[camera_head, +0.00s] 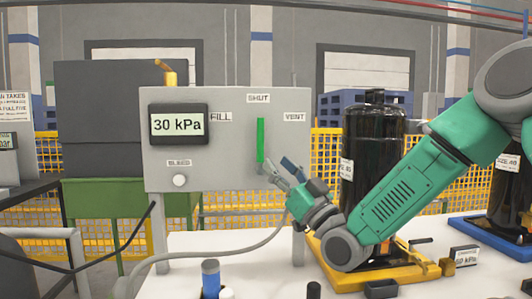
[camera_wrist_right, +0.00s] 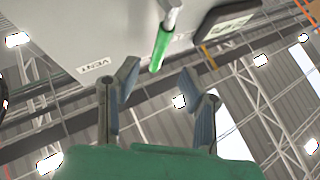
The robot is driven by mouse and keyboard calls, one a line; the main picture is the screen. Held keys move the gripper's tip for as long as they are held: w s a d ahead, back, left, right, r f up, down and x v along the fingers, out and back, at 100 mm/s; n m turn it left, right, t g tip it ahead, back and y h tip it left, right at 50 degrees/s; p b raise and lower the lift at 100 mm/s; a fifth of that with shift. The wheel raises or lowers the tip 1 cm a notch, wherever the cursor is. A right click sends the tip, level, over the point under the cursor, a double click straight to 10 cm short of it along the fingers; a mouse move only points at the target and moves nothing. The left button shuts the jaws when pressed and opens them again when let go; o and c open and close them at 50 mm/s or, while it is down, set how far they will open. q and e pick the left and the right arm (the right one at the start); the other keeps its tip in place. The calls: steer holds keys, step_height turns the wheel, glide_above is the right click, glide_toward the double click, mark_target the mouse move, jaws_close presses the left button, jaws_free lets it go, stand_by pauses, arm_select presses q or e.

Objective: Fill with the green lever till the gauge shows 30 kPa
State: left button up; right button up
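The grey panel (camera_head: 225,105) carries a gauge (camera_head: 178,124) that reads 30 kPa. The green lever (camera_head: 260,140) stands upright below the SHUT label (camera_head: 258,98), between FILL on its left and VENT on its right. My right gripper (camera_head: 280,168) is just below and to the right of the lever, its fingers spread. In the right wrist view the gripper (camera_wrist_right: 160,82) is open and empty, and the lever (camera_wrist_right: 161,46) lies beyond the fingertips, apart from them. My left gripper is not in view.
A white BLEED knob (camera_head: 179,180) is at the panel's lower left. A hose (camera_head: 225,253) crosses the white table.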

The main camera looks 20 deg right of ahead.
steer(key=v, duration=0.4)
steer(key=shift+f, duration=0.15)
stand_by(0.4)
